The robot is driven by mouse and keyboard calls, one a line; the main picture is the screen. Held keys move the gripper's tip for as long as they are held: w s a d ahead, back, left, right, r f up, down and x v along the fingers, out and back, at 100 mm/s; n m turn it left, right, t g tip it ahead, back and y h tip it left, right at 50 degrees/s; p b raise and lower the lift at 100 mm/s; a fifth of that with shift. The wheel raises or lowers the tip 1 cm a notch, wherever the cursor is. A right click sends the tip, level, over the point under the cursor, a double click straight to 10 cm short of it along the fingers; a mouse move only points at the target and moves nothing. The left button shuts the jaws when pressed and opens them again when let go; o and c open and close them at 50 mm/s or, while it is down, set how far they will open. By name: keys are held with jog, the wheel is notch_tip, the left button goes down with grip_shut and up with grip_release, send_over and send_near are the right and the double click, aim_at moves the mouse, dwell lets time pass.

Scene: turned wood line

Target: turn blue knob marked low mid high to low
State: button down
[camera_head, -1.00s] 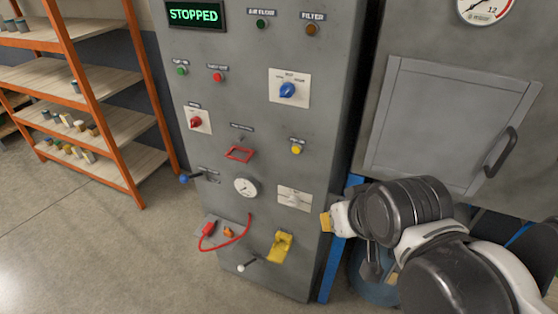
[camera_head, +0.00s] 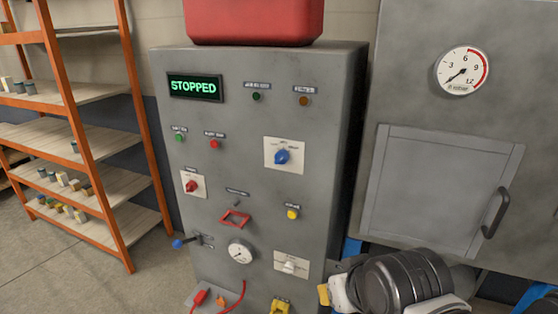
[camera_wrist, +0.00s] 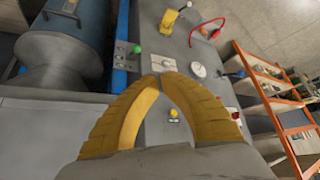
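The blue knob (camera_head: 282,157) sits on a white plate (camera_head: 296,164) on the upper right of the grey control cabinet in the head view. The plate's lettering is too small to read, and I cannot tell which mark the knob points at. My gripper (camera_head: 324,294) is low at the cabinet's right edge, below the knob and apart from it. In the wrist view, the yellow fingers of my gripper (camera_wrist: 163,77) arch together with their tips meeting and nothing held between them. I cannot make out the blue knob in the wrist view.
The cabinet also bears a red knob (camera_head: 192,187), yellow button (camera_head: 292,213), pale selector (camera_head: 289,266), gauge (camera_head: 240,252), blue-tipped lever (camera_head: 179,243) and yellow part (camera_head: 280,305). A red box (camera_head: 255,22) rests on top. A handled door (camera_head: 440,190) is at right, orange shelving (camera_head: 85,150) at left.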

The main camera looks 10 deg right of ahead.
jog(key=c, duration=1.3)
grip_release()
jog(key=shift+w+r, duration=0.15)
jog(key=shift+o, duration=1.3)
jog(key=w+d+r+m+h+p, duration=0.1)
jog(key=w+r+m+h+p, duration=0.1)
jog(key=w, duration=0.6)
jog(key=shift+w+d+r+h+p, duration=0.3)
jog(key=shift+d+r+h+p, duration=0.05)
jog(key=shift+r+h+p, duration=0.7)
jog(key=m+t+h+p, duration=0.5)
jog(key=m+t+h, duration=0.1)
jog(key=t, duration=0.2)
send_near(279, 160)
jog(key=b+x, duration=0.1)
jog(key=x, duration=0.9)
jog(key=shift+w+d, duration=0.2)
jog(key=shift+w, duration=0.15)
